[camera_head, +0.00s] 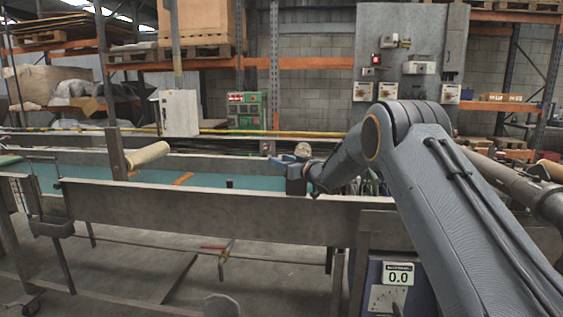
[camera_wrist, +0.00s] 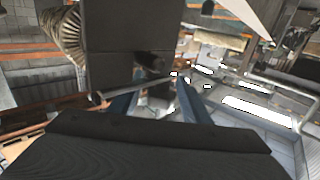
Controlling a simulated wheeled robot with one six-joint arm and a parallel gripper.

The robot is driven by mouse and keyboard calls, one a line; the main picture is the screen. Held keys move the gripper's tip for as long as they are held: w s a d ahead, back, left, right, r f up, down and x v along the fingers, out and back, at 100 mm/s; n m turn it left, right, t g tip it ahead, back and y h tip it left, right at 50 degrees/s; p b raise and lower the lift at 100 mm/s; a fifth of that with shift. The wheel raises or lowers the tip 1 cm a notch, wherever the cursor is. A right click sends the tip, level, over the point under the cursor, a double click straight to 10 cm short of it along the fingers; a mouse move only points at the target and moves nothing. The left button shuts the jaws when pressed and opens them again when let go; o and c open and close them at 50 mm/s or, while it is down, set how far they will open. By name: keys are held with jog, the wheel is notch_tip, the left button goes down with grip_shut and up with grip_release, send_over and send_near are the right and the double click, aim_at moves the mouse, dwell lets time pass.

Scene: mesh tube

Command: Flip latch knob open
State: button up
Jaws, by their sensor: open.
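My gripper (camera_head: 292,178) is over the long machine trough in the head view, near its front wall. It also shows in the wrist view (camera_wrist: 157,102), where its two bluish fingers stand apart with nothing clearly held between them. A short dark knob-like piece (camera_wrist: 150,62) sticks out from a dark block (camera_wrist: 115,30) just beyond the fingers in the wrist view. I cannot tell for sure that it is the latch knob. In the head view a small dark upright piece (camera_head: 229,183) stands in the trough, left of my gripper and apart from it.
The trough's grey front wall (camera_head: 200,212) runs across the head view below my gripper. A display box reading 0.0 (camera_head: 398,275) is at the lower right. A ribbed hose (camera_wrist: 68,35) lies upper left in the wrist view.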

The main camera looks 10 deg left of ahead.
jog(key=c, duration=1)
jog(key=shift+c, duration=0.2)
